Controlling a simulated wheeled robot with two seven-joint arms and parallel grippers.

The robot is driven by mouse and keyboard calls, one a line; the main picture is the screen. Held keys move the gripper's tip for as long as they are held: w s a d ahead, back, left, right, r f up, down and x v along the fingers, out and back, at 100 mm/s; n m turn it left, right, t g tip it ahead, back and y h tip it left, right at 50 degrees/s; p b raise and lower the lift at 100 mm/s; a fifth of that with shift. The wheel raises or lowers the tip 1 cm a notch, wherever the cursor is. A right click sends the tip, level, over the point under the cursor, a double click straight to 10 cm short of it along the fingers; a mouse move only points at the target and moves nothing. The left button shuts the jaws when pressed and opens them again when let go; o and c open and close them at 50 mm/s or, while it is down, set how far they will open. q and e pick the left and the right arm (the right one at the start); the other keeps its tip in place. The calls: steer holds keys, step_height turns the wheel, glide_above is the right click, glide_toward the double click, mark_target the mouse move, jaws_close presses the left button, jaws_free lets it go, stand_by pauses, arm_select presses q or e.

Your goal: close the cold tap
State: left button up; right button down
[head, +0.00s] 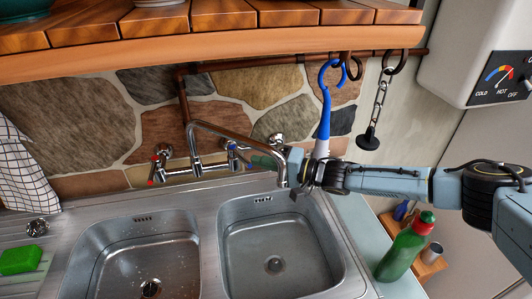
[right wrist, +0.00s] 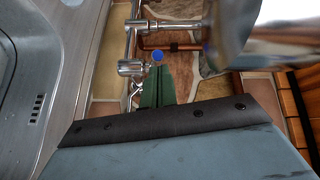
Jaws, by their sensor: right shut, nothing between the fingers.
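The cold tap (head: 232,149) has blue marks and sits at the right end of the chrome mixer behind the sinks. Its blue-capped handle (right wrist: 157,57) shows in the right wrist view just past my fingertips. My right gripper (head: 256,161) reaches in from the right, with green fingers shut and empty, their tips close beside the cold tap. I cannot tell whether they touch it. The fingers also show in the right wrist view (right wrist: 156,82). My left gripper is not in view.
The red-marked hot tap (head: 157,160) is at the mixer's left end. A green bottle (head: 405,247) stands right of the sinks (head: 209,265).

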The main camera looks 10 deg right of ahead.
steer(key=shift+s+a+p, duration=0.45)
steer(key=shift+s+a, duration=0.1)
steer(key=shift+a, duration=0.25)
